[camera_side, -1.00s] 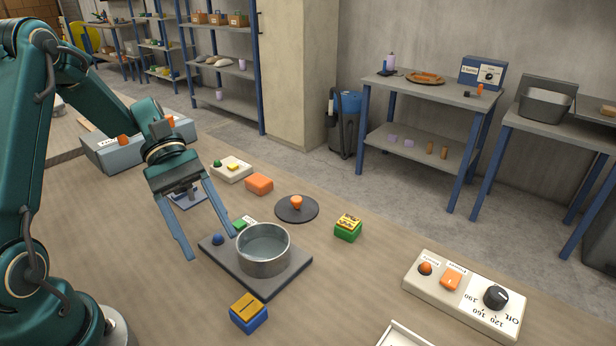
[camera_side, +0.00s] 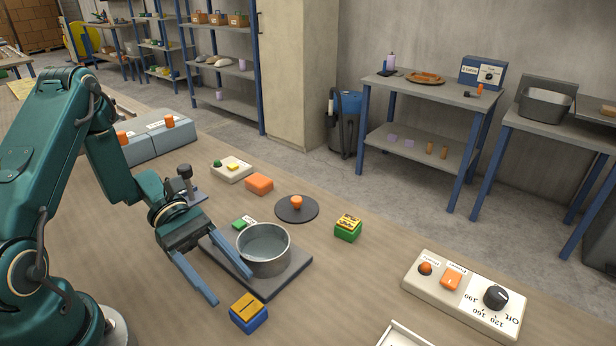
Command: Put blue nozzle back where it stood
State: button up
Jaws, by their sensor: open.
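I cannot pick out a blue nozzle for certain now. A small blue dome showed earlier on the left corner of the grey plate (camera_side: 268,292); my arm's end now covers that spot. The plate carries a round metal pot (camera_side: 264,264) and a green button (camera_side: 239,225). My gripper (camera_side: 231,290) is open and empty, its two blue fingers spread and pointing down-right. Its far fingertip appears just left of the pot; I cannot tell whether it touches. An orange nozzle-like piece (camera_side: 297,202) stands on a dark round disc (camera_side: 284,213).
A blue block with a yellow top (camera_side: 248,313) lies close to the fingertips. A green-and-yellow block (camera_side: 348,228), an orange block (camera_side: 259,184) and a small dark-topped stand (camera_side: 186,182) are around. A control box (camera_side: 462,296) sits right.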

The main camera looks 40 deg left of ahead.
aim_at(242, 303)
jog(key=x, duration=0.4)
jog(key=shift+s+d+r, duration=0.2)
jog(key=shift+d+r, duration=0.05)
jog(key=shift+d+f, duration=0.2)
jog(key=shift+d, duration=0.2)
grip_shut()
